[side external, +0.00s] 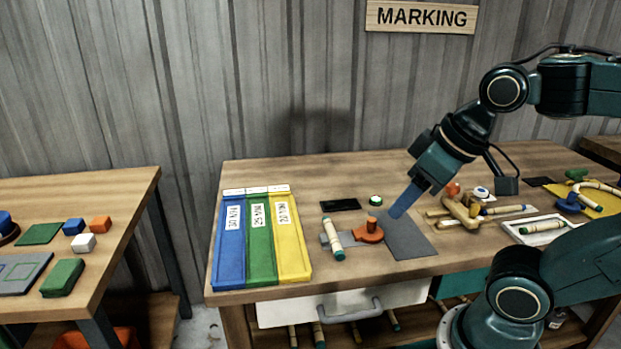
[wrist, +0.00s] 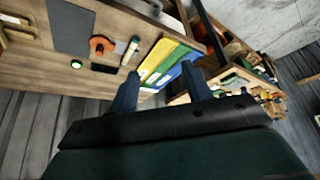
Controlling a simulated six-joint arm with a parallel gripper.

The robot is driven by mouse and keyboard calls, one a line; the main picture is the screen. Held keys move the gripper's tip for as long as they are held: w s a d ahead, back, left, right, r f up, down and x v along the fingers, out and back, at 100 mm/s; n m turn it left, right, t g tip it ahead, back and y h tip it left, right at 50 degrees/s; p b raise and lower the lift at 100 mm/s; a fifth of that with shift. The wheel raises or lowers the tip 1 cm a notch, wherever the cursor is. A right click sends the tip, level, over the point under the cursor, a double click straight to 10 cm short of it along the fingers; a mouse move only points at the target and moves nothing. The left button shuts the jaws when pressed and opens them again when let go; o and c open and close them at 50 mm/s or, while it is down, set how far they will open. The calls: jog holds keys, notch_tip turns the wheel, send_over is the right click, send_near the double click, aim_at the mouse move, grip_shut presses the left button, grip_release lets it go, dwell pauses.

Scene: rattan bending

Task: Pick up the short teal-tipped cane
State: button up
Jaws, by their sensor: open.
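A short pale cane with dark teal ends (side external: 333,240) lies on the table just left of the orange clamp (side external: 368,232). It also shows in the wrist view (wrist: 131,48), above and left of my fingers. Another pale cane with a teal end (side external: 543,228) lies on a white tray at the right. My gripper (side external: 404,202) is above the dark grey mat (side external: 408,243), right of the clamp and apart from the first cane. In the wrist view its two blue fingers (wrist: 161,82) stand apart with nothing held between them.
Blue, green and yellow channels (side external: 259,240) fill the table's left end. A black plate (side external: 341,205) and a green button (side external: 375,200) lie behind the cane. A drawer with canes below is at the front.

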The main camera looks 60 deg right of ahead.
jog(key=w+d+m+g, duration=0.2)
jog(key=w+d+m, duration=0.1)
jog(key=w, duration=0.5)
jog(key=m+g, duration=0.4)
jog(key=m, duration=0.2)
send_over(330, 225)
notch_tip(330, 225, down, 11)
jog(key=shift+w+d+f, duration=0.1)
jog(key=shift+w+f, duration=0.05)
jog(key=shift+f, duration=0.15)
jog(key=shift+f, duration=4.3)
jog(key=shift+f, duration=0.1)
jog(key=shift+f, duration=2.5)
jog(key=shift+c, duration=0.4)
